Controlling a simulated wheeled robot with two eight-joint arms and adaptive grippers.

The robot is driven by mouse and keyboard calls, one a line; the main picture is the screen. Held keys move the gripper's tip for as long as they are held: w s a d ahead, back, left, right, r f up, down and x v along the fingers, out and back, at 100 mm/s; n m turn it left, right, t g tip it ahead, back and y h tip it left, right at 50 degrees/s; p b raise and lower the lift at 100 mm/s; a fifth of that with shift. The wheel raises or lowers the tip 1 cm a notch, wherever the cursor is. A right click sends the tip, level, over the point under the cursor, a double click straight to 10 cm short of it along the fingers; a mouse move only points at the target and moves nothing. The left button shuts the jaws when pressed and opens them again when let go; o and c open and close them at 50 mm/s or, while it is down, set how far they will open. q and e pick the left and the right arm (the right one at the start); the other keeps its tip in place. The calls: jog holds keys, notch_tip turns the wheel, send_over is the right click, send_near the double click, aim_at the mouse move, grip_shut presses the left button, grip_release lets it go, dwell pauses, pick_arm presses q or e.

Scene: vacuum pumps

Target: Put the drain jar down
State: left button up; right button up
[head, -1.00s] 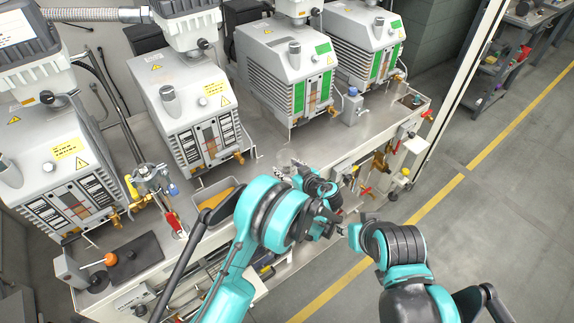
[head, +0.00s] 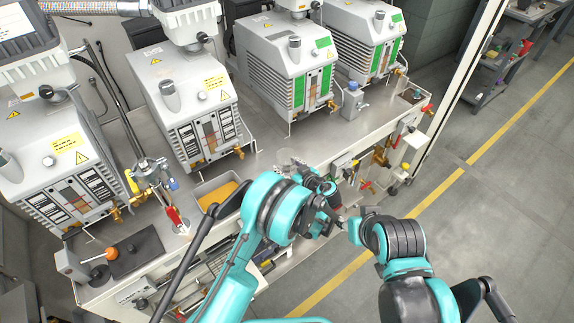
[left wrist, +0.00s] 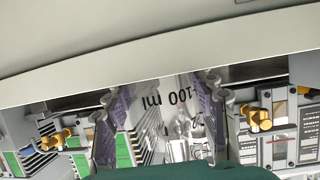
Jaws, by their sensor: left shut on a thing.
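The drain jar (left wrist: 168,110) is clear, with "100 ml" printed on its side. It sits between the two fingers of my left gripper (left wrist: 165,125) in the left wrist view. My left gripper (head: 298,172) is shut on it in the head view, at the front edge of the bench (head: 262,166). There the jar (head: 286,157) shows only as a faint clear shape, partly hidden by the gripper. I cannot tell whether its base touches the bench. My right gripper (head: 352,228) is in front of the bench, near my left wrist; its fingers are too small and overlapped to read.
Several grey pumps (head: 195,110) stand along the back of the bench. A tray of amber liquid (head: 218,194) is left of the left gripper. A small bottle (head: 351,100) stands farther right. Brass valves (head: 380,155) hang off the bench front. Bare bench top lies right of the jar.

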pick_arm(q)
jog(key=shift+f, duration=0.25)
dwell(0.4)
jog(key=o, duration=1.6)
jog(key=shift+c, duration=0.2)
notch_tip(320, 180, up, 10)
grip_shut()
